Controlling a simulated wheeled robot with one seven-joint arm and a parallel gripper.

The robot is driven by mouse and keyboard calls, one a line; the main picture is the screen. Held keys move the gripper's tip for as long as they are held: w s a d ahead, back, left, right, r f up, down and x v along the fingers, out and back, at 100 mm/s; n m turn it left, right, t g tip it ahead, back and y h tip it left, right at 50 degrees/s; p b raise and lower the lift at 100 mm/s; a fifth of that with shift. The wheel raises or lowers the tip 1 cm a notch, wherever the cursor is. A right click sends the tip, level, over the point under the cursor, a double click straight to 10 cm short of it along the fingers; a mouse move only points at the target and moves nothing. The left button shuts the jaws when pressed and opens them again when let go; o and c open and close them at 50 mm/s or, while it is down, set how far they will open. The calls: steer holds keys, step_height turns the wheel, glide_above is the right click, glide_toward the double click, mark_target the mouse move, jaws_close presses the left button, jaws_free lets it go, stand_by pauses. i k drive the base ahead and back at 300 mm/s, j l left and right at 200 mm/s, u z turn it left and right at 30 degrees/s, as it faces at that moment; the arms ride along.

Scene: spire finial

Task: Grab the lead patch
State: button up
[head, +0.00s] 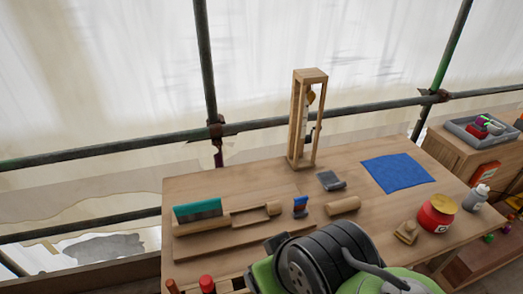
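A small dark grey, slightly bent piece (330,181), which looks like the lead patch, lies on the wooden table (240,180). It is just in front of the upright wooden frame (292,125) and left of the blue cloth (398,173). Nothing touches it from above. My green and black arm fills the bottom middle of the head view, nearer than the patch. My gripper's fingers do not show.
A red jar (437,214) and a bottle (477,198) stand right. A grey tray (452,126) sits on a side cabinet. Scaffold poles (205,70) run behind.

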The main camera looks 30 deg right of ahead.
mark_target(329, 179)
steer(key=l+z, duration=0.15)
steer(key=z, duration=0.75)
steer(key=k, duration=0.05)
